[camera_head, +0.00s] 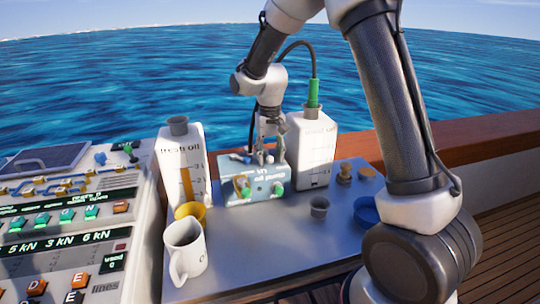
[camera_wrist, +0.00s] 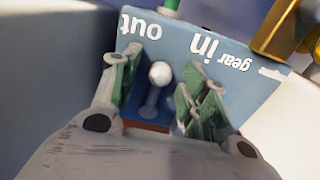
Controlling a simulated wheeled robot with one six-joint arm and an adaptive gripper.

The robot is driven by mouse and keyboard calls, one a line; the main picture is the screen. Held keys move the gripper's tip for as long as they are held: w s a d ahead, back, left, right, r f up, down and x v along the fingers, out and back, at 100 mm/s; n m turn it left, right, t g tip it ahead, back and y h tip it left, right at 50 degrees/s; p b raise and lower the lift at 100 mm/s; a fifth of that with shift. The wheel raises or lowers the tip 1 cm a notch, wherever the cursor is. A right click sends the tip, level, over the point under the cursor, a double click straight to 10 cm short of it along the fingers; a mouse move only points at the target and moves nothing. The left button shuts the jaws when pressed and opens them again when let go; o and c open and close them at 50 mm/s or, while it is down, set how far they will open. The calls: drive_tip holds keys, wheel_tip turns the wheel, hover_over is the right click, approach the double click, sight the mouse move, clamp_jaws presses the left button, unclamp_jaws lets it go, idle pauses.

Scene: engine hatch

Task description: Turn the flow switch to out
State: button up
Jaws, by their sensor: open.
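The flow switch (camera_wrist: 158,74) is a small lever with a white ball knob on a blue-grey box. It sits below the words "out" (camera_wrist: 140,27) and "in" (camera_wrist: 207,46), which read upside down in the wrist view. I cannot tell for sure which word it leans to. My gripper (camera_wrist: 163,88) is open, with one green-padded finger on each side of the lever and visible gaps to the knob. In the head view my gripper (camera_head: 268,148) points down over the back of the box (camera_head: 240,197), and the switch is hard to make out there.
A fresh oil container (camera_head: 197,150) stands left of the box, and another white container (camera_head: 318,165) right behind it. A white mug (camera_head: 185,250), yellow cup (camera_head: 191,212) and blue dish (camera_head: 366,210) are nearby. The grey tabletop's front (camera_head: 265,250) is clear.

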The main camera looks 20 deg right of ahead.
clamp_jaws()
drive_tip(key=d+n, duration=0.1)
drive_tip(key=n, duration=0.1)
drive_tip(key=d+n, duration=0.1)
drive_tip(key=n, duration=0.1)
drive_tip(key=shift+w+n, duration=0.2)
drive_tip(key=shift+n, duration=0.1)
unclamp_jaws()
idle(0.3)
wheel_tip(320, 180, up, 12)
idle(0.4)
